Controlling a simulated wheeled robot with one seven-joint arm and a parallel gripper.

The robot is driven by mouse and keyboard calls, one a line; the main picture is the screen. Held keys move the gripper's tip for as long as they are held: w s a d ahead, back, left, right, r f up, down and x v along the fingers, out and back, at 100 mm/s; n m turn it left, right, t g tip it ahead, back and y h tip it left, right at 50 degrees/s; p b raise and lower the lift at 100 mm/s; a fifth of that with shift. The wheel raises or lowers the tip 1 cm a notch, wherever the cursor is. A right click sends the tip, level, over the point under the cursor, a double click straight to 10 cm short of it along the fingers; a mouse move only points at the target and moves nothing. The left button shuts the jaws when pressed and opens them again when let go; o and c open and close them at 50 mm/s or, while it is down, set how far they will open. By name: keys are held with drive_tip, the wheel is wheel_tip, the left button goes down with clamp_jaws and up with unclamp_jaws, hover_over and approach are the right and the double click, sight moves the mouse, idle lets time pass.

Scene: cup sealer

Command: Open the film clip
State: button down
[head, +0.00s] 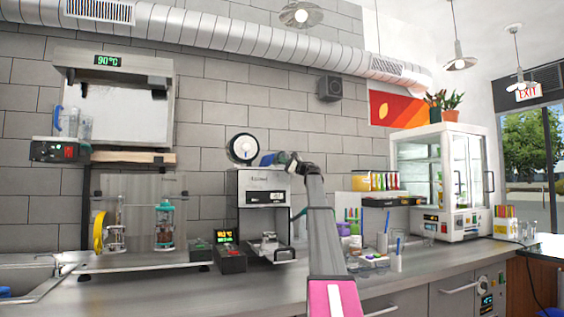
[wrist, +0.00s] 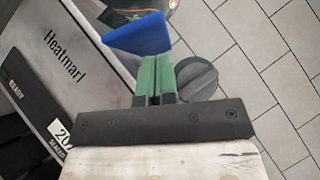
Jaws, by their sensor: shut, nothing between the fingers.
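The cup sealer (head: 264,190) stands on the counter in the head view, with a white film roll (head: 243,149) on top. In the wrist view its panel (wrist: 68,52) reads "Heatmarl". A blue part (wrist: 138,34) lies just beyond my fingertips and looks like the film clip, though I cannot be sure; a blue patch also shows in the head view (head: 267,159). My gripper (wrist: 153,62) has its green fingers together, with nothing between them. It is at the sealer's top right. I cannot tell whether it touches the blue part. A dark round knob (wrist: 196,78) is right beside the fingers.
Cups and small containers (head: 382,245) stand on the counter right of the sealer. A white glass-door cabinet (head: 440,180) is further right. The wall behind is close.

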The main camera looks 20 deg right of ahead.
drive_tip(key=d+r+v, duration=0.1)
drive_tip(key=v, duration=0.9)
drive_tip(key=shift+d, duration=0.4)
drive_tip(key=shift+f, duration=0.1)
